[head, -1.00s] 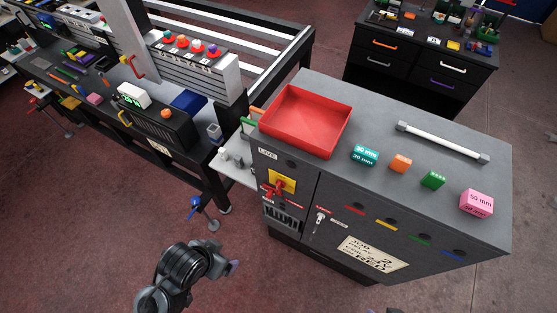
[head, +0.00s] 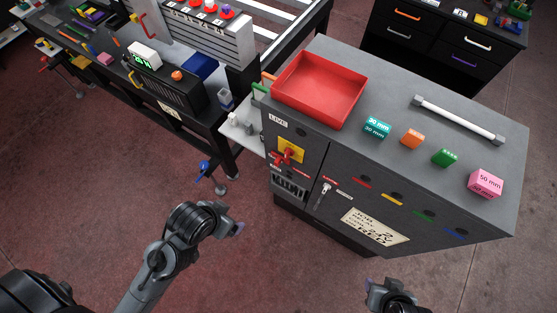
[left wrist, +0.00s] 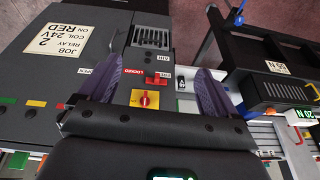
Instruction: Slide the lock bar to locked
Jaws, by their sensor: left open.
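The dark grey cabinet's front has a yellow plate with a red knob (head: 291,149), also in the left wrist view (left wrist: 146,98). An OPEN label (left wrist: 86,72) lies further left, partly behind a finger. My left gripper (head: 238,229) is apart from the cabinet, in front of it. Its purple fingers are spread and empty (left wrist: 155,88). My right gripper (head: 378,285) shows partly at the bottom edge; its jaw opening is unclear.
A red tray (head: 318,90), several coloured blocks and a white bar handle (head: 457,119) are on the cabinet top. A silver lever (head: 323,194) is on its front. A black workbench (head: 170,120) stands left. The floor before the cabinet is clear.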

